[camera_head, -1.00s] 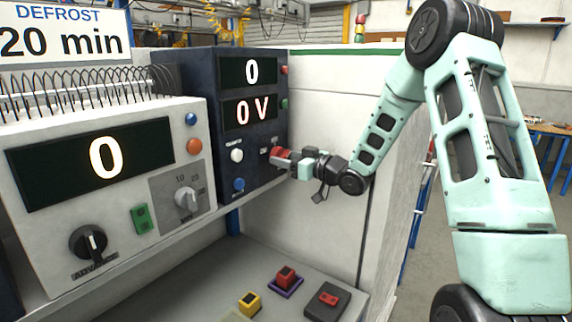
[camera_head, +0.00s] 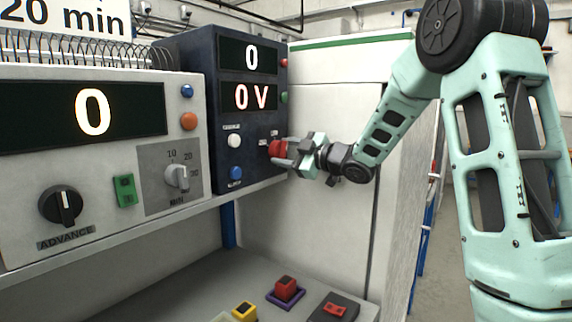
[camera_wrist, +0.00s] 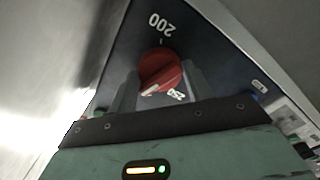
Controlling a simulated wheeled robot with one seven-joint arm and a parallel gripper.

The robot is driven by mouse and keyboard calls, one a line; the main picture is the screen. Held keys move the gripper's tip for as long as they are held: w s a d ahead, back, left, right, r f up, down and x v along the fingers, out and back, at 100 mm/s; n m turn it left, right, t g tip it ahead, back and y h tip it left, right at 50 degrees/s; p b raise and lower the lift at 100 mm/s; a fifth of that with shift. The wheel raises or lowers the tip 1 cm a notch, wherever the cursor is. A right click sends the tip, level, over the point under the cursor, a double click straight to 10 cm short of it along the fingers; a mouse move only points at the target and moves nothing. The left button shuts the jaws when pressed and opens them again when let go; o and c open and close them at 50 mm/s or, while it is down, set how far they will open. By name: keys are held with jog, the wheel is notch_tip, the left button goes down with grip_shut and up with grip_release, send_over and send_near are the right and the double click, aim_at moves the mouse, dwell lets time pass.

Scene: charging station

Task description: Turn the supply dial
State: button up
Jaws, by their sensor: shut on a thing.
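The supply dial is a red round knob (camera_head: 276,148) low on the right side of the dark blue supply unit (camera_head: 205,110). My gripper (camera_head: 284,154) reaches it from the right and is shut on it. In the wrist view the red dial (camera_wrist: 160,68) with a pale pointer mark sits between the two grey fingers of my gripper (camera_wrist: 160,86). An upside-down "200" is printed by it, and another number is partly hidden at the fingers. The unit's displays (camera_head: 248,96) read 0 and 0 V.
The grey timer box (camera_head: 100,185) stands to the left.

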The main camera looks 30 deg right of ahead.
jog(key=shift+n+b, duration=0.35)
jog(key=shift+n, duration=0.05)
jog(key=o, duration=1)
jog(key=shift+c, duration=0.2)
jog(key=b+v, duration=0.2)
jog(key=v, duration=1.5)
jog(key=shift+s, duration=0.2)
jog(key=shift+d+r, duration=0.1)
